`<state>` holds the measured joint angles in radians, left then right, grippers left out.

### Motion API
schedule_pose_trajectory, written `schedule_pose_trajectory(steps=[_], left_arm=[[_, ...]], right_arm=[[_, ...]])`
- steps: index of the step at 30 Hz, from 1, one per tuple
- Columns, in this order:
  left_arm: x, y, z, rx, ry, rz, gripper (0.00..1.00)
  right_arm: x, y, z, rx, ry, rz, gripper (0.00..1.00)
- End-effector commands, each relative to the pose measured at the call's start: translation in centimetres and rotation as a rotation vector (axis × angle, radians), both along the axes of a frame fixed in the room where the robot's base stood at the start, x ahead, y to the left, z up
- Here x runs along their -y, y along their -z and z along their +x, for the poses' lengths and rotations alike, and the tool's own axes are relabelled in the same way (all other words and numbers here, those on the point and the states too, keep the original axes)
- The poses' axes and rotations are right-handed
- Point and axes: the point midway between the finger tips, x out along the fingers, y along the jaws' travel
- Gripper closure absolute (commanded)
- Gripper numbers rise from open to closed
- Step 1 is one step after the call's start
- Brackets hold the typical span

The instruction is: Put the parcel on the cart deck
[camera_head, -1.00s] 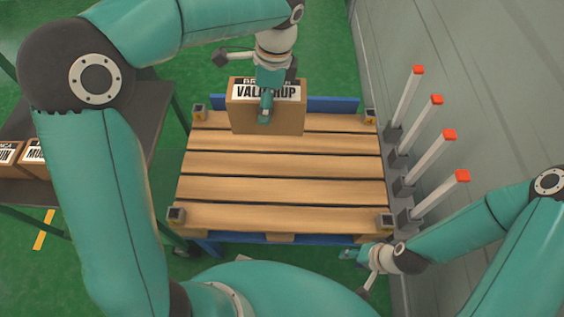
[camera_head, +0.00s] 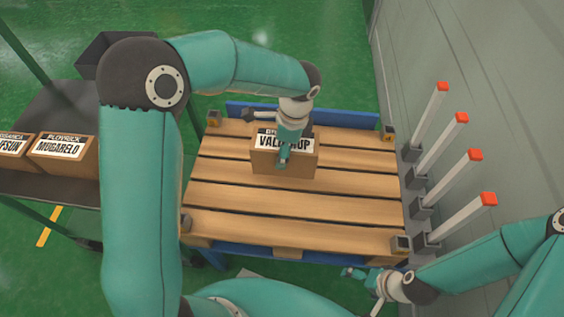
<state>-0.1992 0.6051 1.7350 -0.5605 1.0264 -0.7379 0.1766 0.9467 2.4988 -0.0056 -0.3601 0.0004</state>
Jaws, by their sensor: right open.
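The parcel (camera_head: 302,166), a brown box with a white label reading roughly "VALDHUP", is over the back middle part of the wooden slatted cart deck (camera_head: 290,203). My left gripper (camera_head: 284,153) reaches it from above. One teal finger lies against the parcel's front face; the other finger is hidden behind it. The gripper looks shut on the parcel. The parcel is upright, and I cannot tell whether its base touches the slats. My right gripper (camera_head: 364,286) is open and empty by the deck's front right corner.
Several white posts with red tops (camera_head: 474,156) stand along the deck's right side beside a grey wall. Dark corner blocks (camera_head: 401,244) mark the deck corners. A dark table (camera_head: 60,105) at left holds brown boxes (camera_head: 66,153). The deck's front slats are clear.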

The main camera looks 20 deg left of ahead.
Motion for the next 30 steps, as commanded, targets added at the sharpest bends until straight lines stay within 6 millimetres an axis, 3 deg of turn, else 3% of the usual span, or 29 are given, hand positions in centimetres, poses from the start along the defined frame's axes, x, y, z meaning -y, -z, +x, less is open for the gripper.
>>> schedule_pose_trajectory(steps=[12,23,24,28,30], left_arm=[[0.0,5.3,0.0,-0.001,0.000,0.000,0.83],[0.0,5.7,0.0,0.001,-0.001,-0.001,0.83],[0.0,5.8,0.0,-0.001,0.000,0.000,0.22],[0.0,5.8,0.0,-0.001,0.000,0.000,0.00],[0.0,5.8,0.0,-0.001,-0.001,0.000,0.00]], right_arm=[[0.0,1.4,0.0,0.000,0.000,0.000,0.00],[0.0,1.4,0.0,0.000,0.000,0.000,0.00],[0.0,1.5,0.0,0.000,0.000,0.000,0.00],[0.0,1.5,0.0,0.000,0.000,0.000,0.00],[0.0,1.5,0.0,0.000,0.000,0.000,0.00]])
